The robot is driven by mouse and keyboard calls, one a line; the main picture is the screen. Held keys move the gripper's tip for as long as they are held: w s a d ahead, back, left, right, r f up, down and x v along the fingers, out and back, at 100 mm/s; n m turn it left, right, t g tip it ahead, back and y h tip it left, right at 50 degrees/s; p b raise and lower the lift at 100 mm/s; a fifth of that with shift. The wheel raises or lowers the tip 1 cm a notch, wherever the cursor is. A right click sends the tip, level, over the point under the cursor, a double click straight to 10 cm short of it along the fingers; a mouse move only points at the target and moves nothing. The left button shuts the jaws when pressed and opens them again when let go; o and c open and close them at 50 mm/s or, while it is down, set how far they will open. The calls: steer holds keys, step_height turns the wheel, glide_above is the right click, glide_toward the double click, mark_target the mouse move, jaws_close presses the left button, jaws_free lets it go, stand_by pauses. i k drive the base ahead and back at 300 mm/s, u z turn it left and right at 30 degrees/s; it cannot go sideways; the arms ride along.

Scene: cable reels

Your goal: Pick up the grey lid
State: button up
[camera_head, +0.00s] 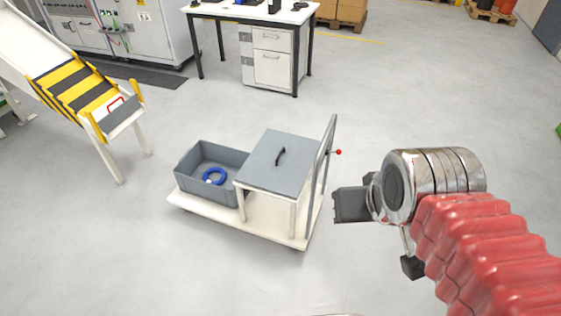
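The grey lid (265,167) is a flat square plate with a black bar handle (280,156) on top. It lies level on a white-legged stand on the cart, right of the grey bin (211,191). My gripper (350,205) is a dark grey block at the end of my arm. It is to the right of the lid and apart from it, past the cart's push handle. It is seen from the side, so its finger gap cannot be made out. I see nothing held in it.
The open bin holds a blue ring (214,175). A striped yellow-black chute (75,90) stands left, a white workbench (252,16) behind. Nearby floor is clear.

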mark_target(280, 162)
steer(key=u, duration=2.3)
steer(key=i, duration=1.8)
steer(key=z, duration=0.3)
